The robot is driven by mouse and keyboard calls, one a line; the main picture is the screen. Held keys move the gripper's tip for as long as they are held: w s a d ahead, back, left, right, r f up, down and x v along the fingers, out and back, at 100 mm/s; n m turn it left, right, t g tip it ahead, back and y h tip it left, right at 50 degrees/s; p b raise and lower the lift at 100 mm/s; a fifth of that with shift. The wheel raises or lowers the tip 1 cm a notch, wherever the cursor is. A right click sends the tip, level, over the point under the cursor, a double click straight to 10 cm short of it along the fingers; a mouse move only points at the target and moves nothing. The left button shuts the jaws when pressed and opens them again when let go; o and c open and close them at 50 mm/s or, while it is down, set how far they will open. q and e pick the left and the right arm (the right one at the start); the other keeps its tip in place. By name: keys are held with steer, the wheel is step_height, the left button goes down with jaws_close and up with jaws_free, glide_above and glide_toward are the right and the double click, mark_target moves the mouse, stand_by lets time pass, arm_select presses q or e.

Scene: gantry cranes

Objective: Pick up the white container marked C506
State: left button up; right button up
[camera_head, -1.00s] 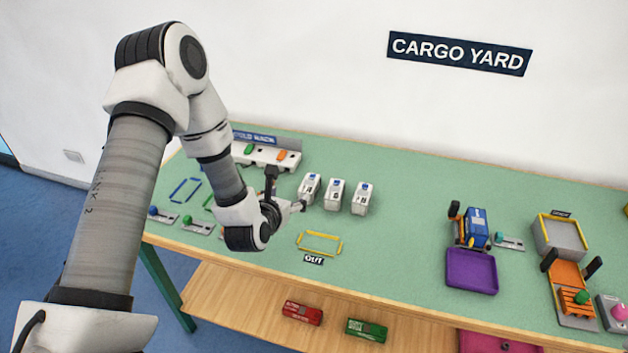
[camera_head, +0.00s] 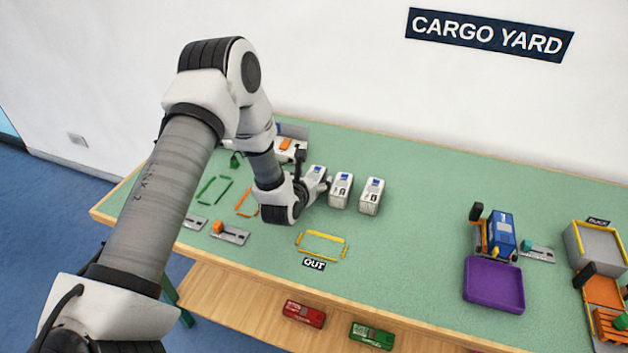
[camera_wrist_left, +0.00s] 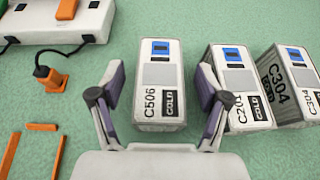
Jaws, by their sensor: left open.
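Three white containers stand in a row on the green table. The one marked C506 (camera_wrist_left: 160,75) is the leftmost in the left wrist view, with a blue panel on top and a COLD label. In the head view C506 (camera_head: 316,174) is partly hidden by my left gripper (camera_head: 313,186). My left gripper (camera_wrist_left: 158,100) is open, with one finger on each side of C506; I cannot tell whether they touch it. The right finger is in the gap beside the container marked C201 (camera_wrist_left: 238,90). My right gripper is not in view.
The container marked C304 (camera_wrist_left: 292,85) stands right of C201. A yellow OUT frame (camera_head: 321,245) lies in front, with clear table around it. A white rack unit (camera_wrist_left: 60,22) and an orange plug (camera_wrist_left: 50,75) are at the left. A purple tray (camera_head: 494,285) is farther right.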

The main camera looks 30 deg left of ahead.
arm_select(q)
steer(key=shift+s, duration=0.1)
steer(key=c, duration=1.3)
steer(key=shift+r, duration=0.15)
